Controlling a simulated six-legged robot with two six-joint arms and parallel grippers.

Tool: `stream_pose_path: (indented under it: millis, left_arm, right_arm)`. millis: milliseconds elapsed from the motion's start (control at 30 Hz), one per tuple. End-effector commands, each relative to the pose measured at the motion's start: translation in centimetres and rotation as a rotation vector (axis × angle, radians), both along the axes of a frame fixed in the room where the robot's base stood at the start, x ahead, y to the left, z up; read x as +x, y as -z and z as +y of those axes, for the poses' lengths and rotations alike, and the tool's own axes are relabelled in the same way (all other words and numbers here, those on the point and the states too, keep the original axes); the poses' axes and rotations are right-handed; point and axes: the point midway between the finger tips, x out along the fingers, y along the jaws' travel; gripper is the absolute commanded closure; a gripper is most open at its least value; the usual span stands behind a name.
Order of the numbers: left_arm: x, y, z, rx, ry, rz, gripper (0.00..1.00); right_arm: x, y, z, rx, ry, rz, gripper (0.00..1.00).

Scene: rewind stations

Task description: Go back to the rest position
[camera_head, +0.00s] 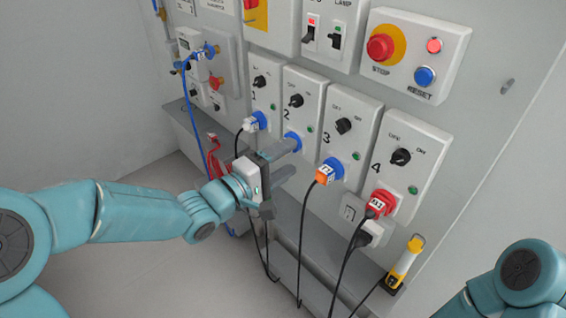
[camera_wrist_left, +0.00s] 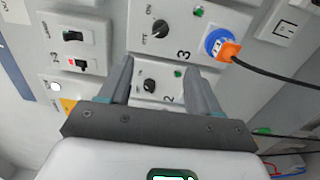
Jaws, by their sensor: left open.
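My left gripper (camera_head: 283,160) is open and empty in the head view, in front of the lower edge of panels 1 and 2. In the left wrist view its two fingers (camera_wrist_left: 160,85) stand apart, with the knob of panel 2 (camera_wrist_left: 149,85) visible between them. A blue socket (camera_head: 292,141) at the bottom of panel 2 shows just above the fingers, with no plug seen in it. Of my right arm only a teal link (camera_head: 520,272) shows at the lower right; its gripper is out of view.
A white plug (camera_head: 249,124) is at panel 1. Black cables hang below. A yellow tool (camera_head: 404,263) stands at the ledge. The stop button (camera_head: 380,47) is above. Floor at lower left is clear.

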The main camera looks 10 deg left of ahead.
Motion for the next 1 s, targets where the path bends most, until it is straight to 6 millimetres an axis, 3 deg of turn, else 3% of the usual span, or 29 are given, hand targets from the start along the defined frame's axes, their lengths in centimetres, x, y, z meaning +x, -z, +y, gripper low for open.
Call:
stream_pose_path:
  millis: [467, 567, 667, 767, 800, 867, 1000]
  left_arm:
    - [-0.2, 0.0, 0.2, -0.001, -0.001, -0.001, 0.37]
    - [0.2, 1.6, 0.5, 0.001, -0.008, 0.032, 0.37]
    - [0.3, 6.6, 0.4, -0.003, -0.007, 0.138, 0.37]
    - [-0.8, 14.4, 0.6, -0.019, -0.045, 0.333, 0.37]
    - [-1.6, 17.7, 0.8, 0.004, -0.063, 0.41, 0.37]
    - [-3.5, 22.5, 1.0, 0.068, -0.082, 0.512, 0.37]
    - [-10.0, 32.3, 1.5, 0.307, -0.049, 0.72, 0.37]
  right_arm:
    - [0.0, 0.0, 0.0, 0.0, 0.0, 0.0, 0.57]
    - [0.0, 0.0, 0.0, 0.0, 0.0, 0.0, 0.57]
    - [0.0, 0.0, 0.0, 0.0, 0.0, 0.0, 0.57]
    - [0.0, 0.0, 0.0, 0.0, 0.0, 0.0, 0.57]
    - [0.0, 0.0, 0.0, 0.0, 0.0, 0.0, 0.57]
    - [0.0, 0.0, 0.0, 0.0, 0.0, 0.0, 0.57]
    - [0.0, 0.0, 0.0, 0.0, 0.0, 0.0, 0.57]
